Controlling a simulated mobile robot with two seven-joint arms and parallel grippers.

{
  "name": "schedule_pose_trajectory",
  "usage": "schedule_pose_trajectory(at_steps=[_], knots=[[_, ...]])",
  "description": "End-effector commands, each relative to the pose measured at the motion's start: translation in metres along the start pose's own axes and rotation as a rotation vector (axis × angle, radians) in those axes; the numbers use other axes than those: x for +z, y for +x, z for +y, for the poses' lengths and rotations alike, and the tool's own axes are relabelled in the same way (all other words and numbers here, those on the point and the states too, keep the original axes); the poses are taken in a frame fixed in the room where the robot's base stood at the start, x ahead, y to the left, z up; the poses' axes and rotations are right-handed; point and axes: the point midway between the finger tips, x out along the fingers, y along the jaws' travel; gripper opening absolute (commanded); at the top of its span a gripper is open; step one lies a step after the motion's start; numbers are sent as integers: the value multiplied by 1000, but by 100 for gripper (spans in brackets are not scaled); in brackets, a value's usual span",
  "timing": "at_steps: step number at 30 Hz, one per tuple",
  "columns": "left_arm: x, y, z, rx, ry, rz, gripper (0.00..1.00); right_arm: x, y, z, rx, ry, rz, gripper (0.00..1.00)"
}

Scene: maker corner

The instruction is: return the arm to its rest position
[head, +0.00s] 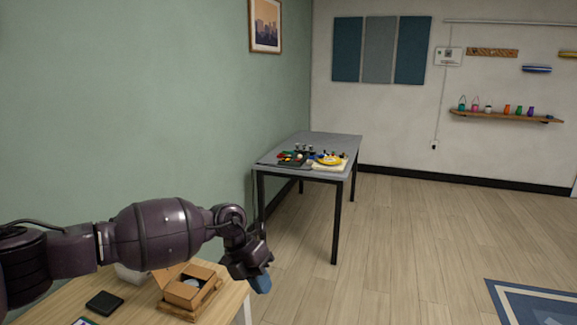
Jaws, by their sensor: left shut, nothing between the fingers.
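My left arm comes in from the left of the head view and reaches across above a wooden table (133,305). My left gripper (262,284) hangs past the table's right end, pointing down, shut and empty. The blue tip of the gripper shows against the floor. My right gripper is not in view.
On the near table are an open cardboard box (183,292) on a wooden tray (199,309) and a black flat item (104,303). A grey table (333,143) with colourful small items stands against the green wall. The wooden floor at right is clear, with a blue rug (504,296).

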Motion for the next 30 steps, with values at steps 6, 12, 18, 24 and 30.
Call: schedule_pose_trajectory(at_steps=[6,12,18,24,30], knots=[[31,-18,-112,-452,30,-263,0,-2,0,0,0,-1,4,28],[40,-44,-171,-892,-140,-485,0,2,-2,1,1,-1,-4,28],[41,-70,-165,-1232,-468,-659,0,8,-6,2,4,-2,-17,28],[31,-74,-118,-1439,-838,-771,0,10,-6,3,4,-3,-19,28],[5,-59,-55,-1559,-1214,-838,0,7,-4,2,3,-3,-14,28]])
